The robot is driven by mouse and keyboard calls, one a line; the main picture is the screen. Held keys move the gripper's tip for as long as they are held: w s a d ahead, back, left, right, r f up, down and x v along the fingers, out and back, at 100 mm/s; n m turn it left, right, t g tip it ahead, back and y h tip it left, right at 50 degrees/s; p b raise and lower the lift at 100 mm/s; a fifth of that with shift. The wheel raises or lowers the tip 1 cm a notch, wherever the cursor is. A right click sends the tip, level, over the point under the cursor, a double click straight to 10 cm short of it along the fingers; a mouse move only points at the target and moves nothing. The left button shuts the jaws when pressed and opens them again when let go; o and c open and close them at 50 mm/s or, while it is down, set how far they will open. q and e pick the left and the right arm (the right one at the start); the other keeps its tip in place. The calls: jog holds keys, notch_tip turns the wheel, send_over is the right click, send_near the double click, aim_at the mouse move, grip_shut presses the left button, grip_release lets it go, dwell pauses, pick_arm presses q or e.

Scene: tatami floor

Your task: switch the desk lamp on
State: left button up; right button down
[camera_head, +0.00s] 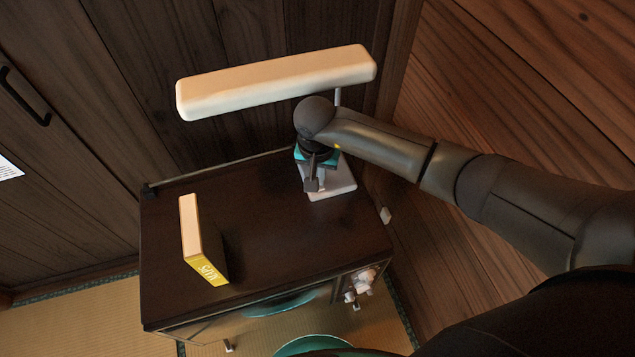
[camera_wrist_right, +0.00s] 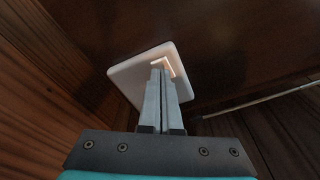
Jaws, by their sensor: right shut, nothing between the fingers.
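The desk lamp has a long cream bar-shaped head (camera_head: 275,84), a thin post (camera_head: 338,97) and a pale square base (camera_head: 345,188). It stands at the back right of the dark cabinet top. My right gripper (camera_head: 321,184) points down at the base, shut and empty. In the right wrist view the closed fingertips (camera_wrist_right: 161,72) are over or on the base (camera_wrist_right: 128,78), beside a bright angular outline; I cannot tell whether they touch. The fingers partly hide that spot. I cannot tell whether the lamp is lit. My left gripper is not in view.
A yellow-spined book (camera_head: 204,240) stands on the left of the dark cabinet top (camera_head: 270,225). A wooden wall (camera_head: 520,90) is close on the right, and dark panels (camera_head: 130,90) are behind. Small white objects (camera_head: 360,285) show at the cabinet's front right. The middle of the top is clear.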

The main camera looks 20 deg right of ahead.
jog(key=shift+f+b, duration=0.85)
jog(key=shift+f, duration=0.05)
dwell(0.9)
jog(key=shift+r+p, duration=2.7)
jog(key=shift+r, duration=0.85)
jog(key=shift+s, duration=0.1)
